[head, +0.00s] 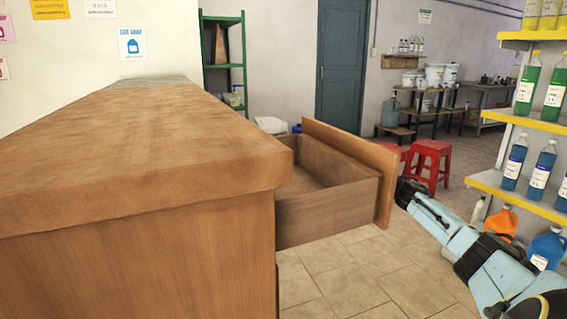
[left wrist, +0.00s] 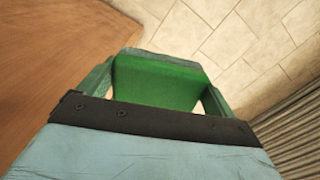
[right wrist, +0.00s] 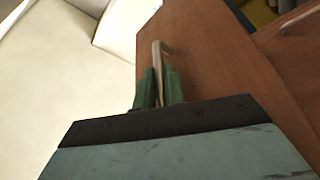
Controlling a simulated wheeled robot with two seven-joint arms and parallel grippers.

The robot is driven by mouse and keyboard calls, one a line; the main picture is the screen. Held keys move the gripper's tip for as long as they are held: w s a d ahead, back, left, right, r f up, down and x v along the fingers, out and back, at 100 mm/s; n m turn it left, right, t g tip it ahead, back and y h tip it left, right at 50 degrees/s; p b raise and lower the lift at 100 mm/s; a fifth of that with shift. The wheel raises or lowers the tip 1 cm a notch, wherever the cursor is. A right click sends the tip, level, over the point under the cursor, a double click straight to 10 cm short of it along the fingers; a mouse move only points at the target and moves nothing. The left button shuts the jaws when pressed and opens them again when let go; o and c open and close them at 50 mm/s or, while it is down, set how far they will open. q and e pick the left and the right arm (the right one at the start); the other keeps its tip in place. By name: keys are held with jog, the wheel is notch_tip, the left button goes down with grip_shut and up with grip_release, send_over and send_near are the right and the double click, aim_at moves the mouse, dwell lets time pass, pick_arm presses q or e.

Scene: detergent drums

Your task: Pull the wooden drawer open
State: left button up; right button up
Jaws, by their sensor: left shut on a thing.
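The wooden drawer (head: 325,205) stands pulled out to the right from the wooden cabinet (head: 130,170), and its inside looks empty where I can see it. My right gripper (head: 402,190) is at the outer face of the drawer front (head: 350,152). In the right wrist view, my right gripper's green fingers (right wrist: 159,88) are close together on the drawer's bar handle (right wrist: 157,58). My left gripper (left wrist: 150,98) shows only in the left wrist view, its fingers wide apart on a green, flat-faced thing (left wrist: 158,82), which I cannot identify.
Shelves with bottles (head: 530,135) stand at the right, near my right arm. Red stools (head: 430,160) stand beyond the drawer. The tiled floor (head: 345,275) in front of the drawer is clear. The cabinet top is bare.

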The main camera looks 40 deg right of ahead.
jog(key=o, duration=0.4)
jog(key=shift+o, duration=0.2)
jog(key=shift+s, duration=0.1)
pick_arm(q)
notch_tip(320, 180, up, 5)
jog(key=p, duration=0.5)
jog(key=shift+r, duration=0.25)
pick_arm(e)
jog(key=v, duration=1.2)
jog(key=shift+a+f, duration=0.1)
